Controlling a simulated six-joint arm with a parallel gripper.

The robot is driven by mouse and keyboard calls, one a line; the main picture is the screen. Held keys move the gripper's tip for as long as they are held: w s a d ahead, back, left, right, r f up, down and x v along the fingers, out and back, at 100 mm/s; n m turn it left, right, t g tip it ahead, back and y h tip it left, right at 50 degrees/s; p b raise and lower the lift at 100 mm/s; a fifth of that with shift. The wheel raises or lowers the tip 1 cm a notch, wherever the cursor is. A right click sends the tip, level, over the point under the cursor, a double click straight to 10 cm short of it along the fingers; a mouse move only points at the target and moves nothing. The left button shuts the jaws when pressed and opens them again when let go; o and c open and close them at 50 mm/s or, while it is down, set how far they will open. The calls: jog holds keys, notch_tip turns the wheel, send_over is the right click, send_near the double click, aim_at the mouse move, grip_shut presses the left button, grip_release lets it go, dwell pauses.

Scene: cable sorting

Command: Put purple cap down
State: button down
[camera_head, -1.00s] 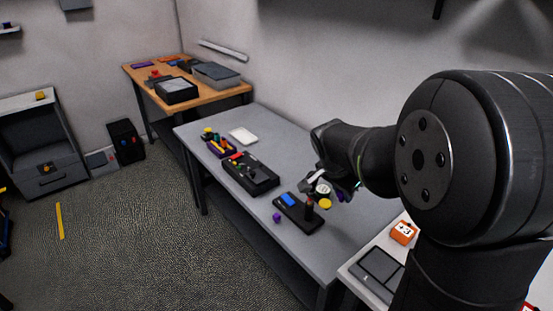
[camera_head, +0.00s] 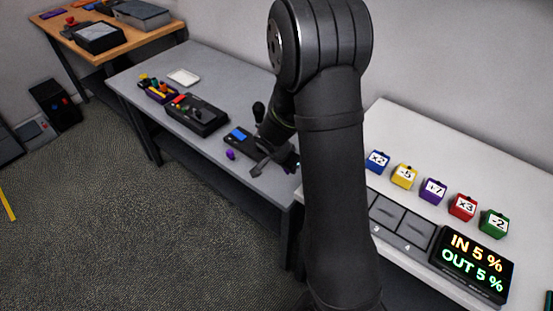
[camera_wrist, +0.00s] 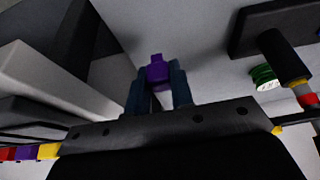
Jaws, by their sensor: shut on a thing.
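In the wrist view a purple cap (camera_wrist: 157,72) sits between the two fingers of my gripper (camera_wrist: 157,86), which is shut on it. A pale surface shows behind the cap; whether the cap touches it I cannot tell. In the head view my gripper is low over the near right end of the grey table (camera_head: 190,150), mostly hidden by my own arm. A small purple patch (camera_head: 287,168) shows there. A separate small purple piece (camera_head: 230,154) lies on the table in front of a black tray with a blue part (camera_head: 238,136).
In the wrist view a green disc (camera_wrist: 264,78) lies beside a dark post. A larger black tray (camera_head: 198,115) and a white dish (camera_head: 184,77) stand farther left. A white table at right holds several numbered cubes and a display (camera_head: 474,265).

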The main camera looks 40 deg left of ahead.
aim_at(290, 181)
jog(key=shift+f, duration=2.65)
jog(key=shift+f, duration=0.2)
jog(key=c, duration=1.3)
grip_release()
jog(key=shift+o, duration=0.2)
jog(key=shift+r, duration=0.1)
jog(key=v, duration=1.2)
